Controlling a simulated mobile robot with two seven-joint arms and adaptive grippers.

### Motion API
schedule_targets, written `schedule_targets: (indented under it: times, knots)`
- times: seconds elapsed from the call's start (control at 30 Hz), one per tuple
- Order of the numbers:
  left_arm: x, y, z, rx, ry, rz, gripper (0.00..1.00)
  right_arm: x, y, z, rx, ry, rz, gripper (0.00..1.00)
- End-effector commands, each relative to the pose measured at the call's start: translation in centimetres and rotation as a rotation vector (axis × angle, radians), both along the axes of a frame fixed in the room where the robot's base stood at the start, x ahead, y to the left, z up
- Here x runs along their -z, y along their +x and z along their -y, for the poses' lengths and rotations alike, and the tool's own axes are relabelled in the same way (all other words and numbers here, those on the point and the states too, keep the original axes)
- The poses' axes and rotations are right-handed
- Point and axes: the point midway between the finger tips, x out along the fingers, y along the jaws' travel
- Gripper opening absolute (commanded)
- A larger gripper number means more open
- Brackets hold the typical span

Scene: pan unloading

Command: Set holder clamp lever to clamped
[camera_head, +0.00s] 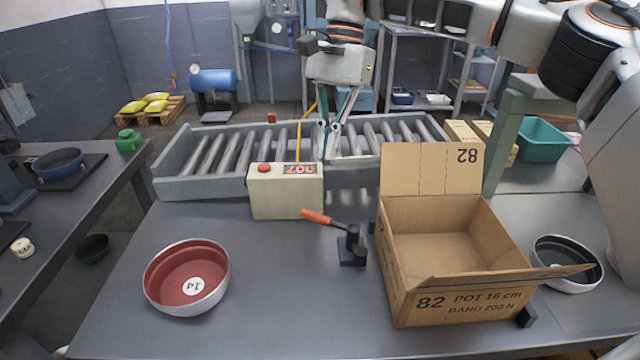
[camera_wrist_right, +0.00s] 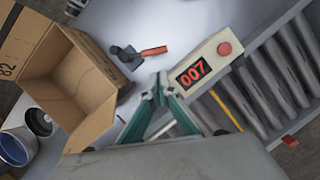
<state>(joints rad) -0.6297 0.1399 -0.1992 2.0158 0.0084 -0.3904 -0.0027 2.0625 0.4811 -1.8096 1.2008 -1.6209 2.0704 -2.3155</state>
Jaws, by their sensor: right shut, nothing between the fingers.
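The holder clamp lever (camera_head: 318,217) has a red-orange handle on a black holder clamp (camera_head: 352,248), which stands on the table left of the cardboard box. The handle points left and slightly up, away from the black post. The lever also shows in the right wrist view (camera_wrist_right: 154,51), beyond the fingers. My right gripper (camera_head: 326,155) is shut and empty, above the roller conveyor and behind the control box, apart from the lever. Its green-sided fingers show in the right wrist view (camera_wrist_right: 158,90). My left gripper is not in view.
An open cardboard box (camera_head: 440,255) marked 82 stands just right of the clamp. A beige control box (camera_head: 286,190) showing 007 stands behind it, before the roller conveyor (camera_head: 170,185). A red pan (camera_head: 187,277) lies left. The table between pan and clamp is clear.

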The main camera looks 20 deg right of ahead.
Motion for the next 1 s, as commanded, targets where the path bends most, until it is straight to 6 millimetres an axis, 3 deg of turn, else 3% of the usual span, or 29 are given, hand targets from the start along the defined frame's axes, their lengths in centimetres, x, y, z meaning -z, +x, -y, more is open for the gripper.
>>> schedule_targets:
  times: [0.47,1.0]
  knots:
    - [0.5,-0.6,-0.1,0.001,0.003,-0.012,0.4,0.7,-0.2,-0.1,-0.003,0.0,-0.002,0.0]
    - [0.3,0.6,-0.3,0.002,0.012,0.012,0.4,8.5,-1.8,-1.8,-0.002,0.0,-0.003,0.0]
